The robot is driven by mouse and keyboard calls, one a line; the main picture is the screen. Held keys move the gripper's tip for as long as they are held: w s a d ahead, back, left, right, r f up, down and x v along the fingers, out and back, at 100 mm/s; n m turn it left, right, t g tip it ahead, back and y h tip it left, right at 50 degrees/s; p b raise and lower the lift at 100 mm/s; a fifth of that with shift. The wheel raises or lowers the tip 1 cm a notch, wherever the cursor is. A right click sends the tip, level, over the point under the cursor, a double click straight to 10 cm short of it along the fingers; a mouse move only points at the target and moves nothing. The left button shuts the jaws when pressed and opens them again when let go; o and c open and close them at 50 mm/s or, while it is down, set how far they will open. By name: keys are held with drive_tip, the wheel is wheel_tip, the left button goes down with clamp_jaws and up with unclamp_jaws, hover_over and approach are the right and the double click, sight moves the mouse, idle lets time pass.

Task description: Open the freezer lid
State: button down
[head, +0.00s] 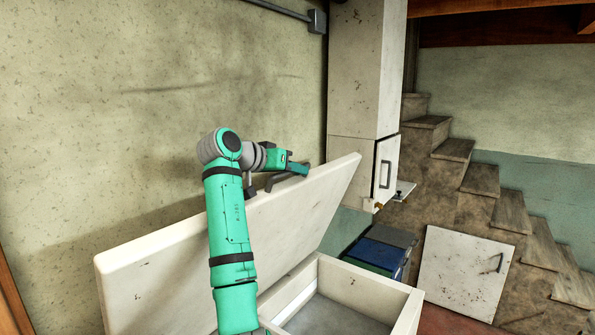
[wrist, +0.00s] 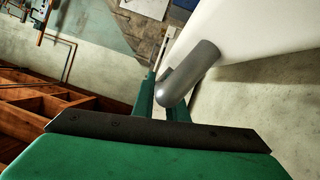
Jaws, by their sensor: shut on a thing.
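The freezer is a white chest (head: 408,312) at the bottom of the head view, with a grey interior showing. Its white lid (head: 300,215) stands raised at a steep tilt, well clear of the rim. My gripper (head: 297,168) is at the lid's upper edge. In the wrist view my gripper (wrist: 162,98) has its green fingers shut on the grey bar handle (wrist: 192,73), with the white lid (wrist: 260,30) beside it. My arm hides part of the lid and of the chest's left side.
A plaster wall (head: 120,90) stands behind the lid. A pale pillar (head: 365,70) with a small hatch door (head: 386,168) is to the right. Dark blue boxes (head: 380,250), a white panel (head: 465,275) and stone stairs (head: 480,180) lie farther right.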

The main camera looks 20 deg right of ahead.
drive_tip(key=c, duration=1.8)
unclamp_jaws()
drive_tip(key=shift+d+f, duration=0.1)
drive_tip(key=shift+d, duration=0.05)
drive_tip(key=shift+o, duration=0.2)
drive_tip(key=shift+a, duration=0.25)
drive_tip(key=shift+s+a+r, duration=0.1)
drive_tip(key=shift+a+r, duration=0.1)
drive_tip(key=shift+a, duration=0.1)
drive_tip(key=v, duration=1)
drive_tip(key=shift+s, duration=0.1)
drive_tip(key=shift+d, duration=0.1)
